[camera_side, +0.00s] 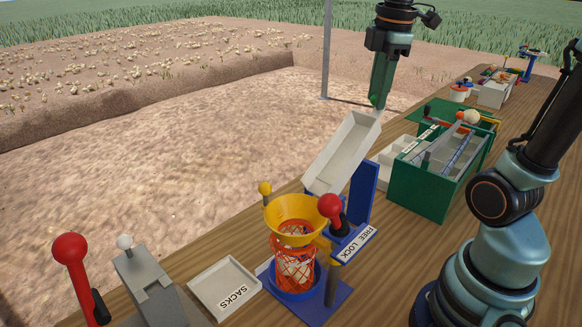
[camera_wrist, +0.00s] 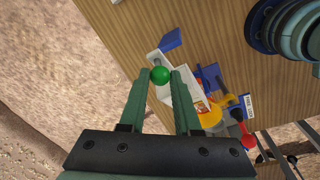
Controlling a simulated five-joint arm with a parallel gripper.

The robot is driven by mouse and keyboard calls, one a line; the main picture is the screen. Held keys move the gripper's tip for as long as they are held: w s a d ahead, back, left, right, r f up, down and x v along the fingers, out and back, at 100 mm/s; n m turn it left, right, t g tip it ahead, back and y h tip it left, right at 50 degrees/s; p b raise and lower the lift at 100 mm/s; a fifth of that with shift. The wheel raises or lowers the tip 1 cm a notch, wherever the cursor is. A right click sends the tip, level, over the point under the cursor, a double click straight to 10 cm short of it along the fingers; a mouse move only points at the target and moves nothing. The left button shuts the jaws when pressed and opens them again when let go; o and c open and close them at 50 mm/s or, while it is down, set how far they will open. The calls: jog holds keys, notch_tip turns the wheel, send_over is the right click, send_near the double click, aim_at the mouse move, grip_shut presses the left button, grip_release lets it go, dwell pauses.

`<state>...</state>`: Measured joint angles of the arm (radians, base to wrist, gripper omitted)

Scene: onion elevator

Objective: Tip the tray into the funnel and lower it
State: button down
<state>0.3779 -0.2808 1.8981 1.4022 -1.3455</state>
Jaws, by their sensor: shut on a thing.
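My gripper (camera_side: 377,98) is shut on a green knob at the upper end of the pale tray (camera_side: 343,152). The green knob (camera_wrist: 160,74) sits between my fingertips in the wrist view. The tray is raised and steeply tilted, its lower end toward the yellow funnel (camera_side: 296,208). The visible inside of the tray looks empty. An orange mesh sack (camera_side: 294,238) hangs under the funnel in a blue holder (camera_side: 286,296), with pale contents visible through the mesh. The funnel also shows in the wrist view (camera_wrist: 208,117), partly hidden.
A red-knobbed lever (camera_side: 330,207) stands beside the funnel at a "FREE LOCK" label (camera_side: 357,245). A "SACKS" tray (camera_side: 226,288) lies to the left. A green box (camera_side: 424,188) stands to the right. Another red knob (camera_side: 70,249) and a grey device (camera_side: 150,290) are front left.

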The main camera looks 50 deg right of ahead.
dwell(0.5)
jog(key=shift+d+f, duration=0.9)
jog(key=shift+d, duration=0.05)
jog(key=c, duration=0.6)
grip_release()
jog(key=r, duration=0.8)
jog(key=s+r, duration=0.1)
jog(key=r, duration=0.3)
jog(key=shift+a, duration=0.25)
jog(key=shift+w, duration=0.1)
jog(key=m+t, duration=0.2)
jog(key=m, duration=0.3)
send_over(346, 145)
jog(key=s+d, duration=0.1)
jog(key=s, duration=0.1)
notch_tip(346, 145, down, 8)
jog(key=a+f+m, duration=0.2)
jog(key=f, duration=0.1)
jog(key=a+f+m+t, duration=0.1)
jog(key=a+f+m, duration=0.1)
jog(key=f, duration=0.1)
jog(key=s+a+f+m+t, duration=0.1)
jog(key=a+f+m, duration=0.1)
jog(key=shift+f+y, duration=0.3)
jog(key=shift+f, duration=0.1)
